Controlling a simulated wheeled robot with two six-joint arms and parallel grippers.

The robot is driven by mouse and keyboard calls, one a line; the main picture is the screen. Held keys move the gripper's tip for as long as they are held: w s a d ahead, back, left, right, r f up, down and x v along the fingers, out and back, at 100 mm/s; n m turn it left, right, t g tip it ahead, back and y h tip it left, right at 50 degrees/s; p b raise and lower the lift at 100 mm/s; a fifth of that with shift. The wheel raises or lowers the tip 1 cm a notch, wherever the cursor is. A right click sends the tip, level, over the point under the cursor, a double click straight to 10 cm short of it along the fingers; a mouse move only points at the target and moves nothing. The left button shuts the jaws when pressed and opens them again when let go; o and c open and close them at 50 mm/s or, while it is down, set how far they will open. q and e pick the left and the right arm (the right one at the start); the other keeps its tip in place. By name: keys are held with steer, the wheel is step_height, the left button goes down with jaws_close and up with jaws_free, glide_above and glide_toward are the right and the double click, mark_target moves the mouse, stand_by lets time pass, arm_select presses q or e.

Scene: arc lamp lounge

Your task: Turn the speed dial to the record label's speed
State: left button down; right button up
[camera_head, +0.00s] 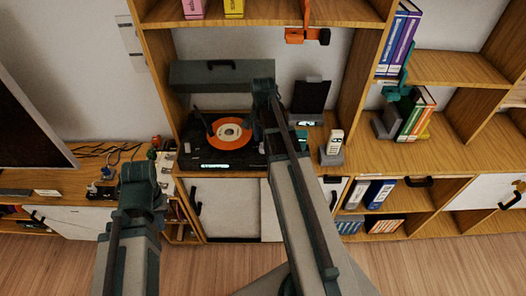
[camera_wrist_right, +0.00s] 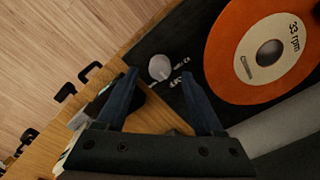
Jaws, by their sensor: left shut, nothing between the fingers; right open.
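The turntable (camera_head: 196,160) stands on the cabinet top with a record whose orange label (camera_head: 229,136) shows. The dial's pointer direction is unclear. My left gripper (camera_head: 140,172) is shut and empty, in front of the cabinet, left of the turntable.
A handset (camera_head: 334,144) in a stand and a dark upright panel (camera_head: 311,96) stand right of the turntable. Cables (camera_head: 105,150) and small items lie to the left.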

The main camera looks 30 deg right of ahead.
mark_target(263, 149)
step_height(263, 149, down, 2)
steer(key=shift+f+b, duration=0.25)
steer(key=shift+b, duration=0.5)
arm_select(q)
step_height(263, 149, down, 3)
steer(key=shift+r, duration=0.2)
arm_select(e)
jaws_close()
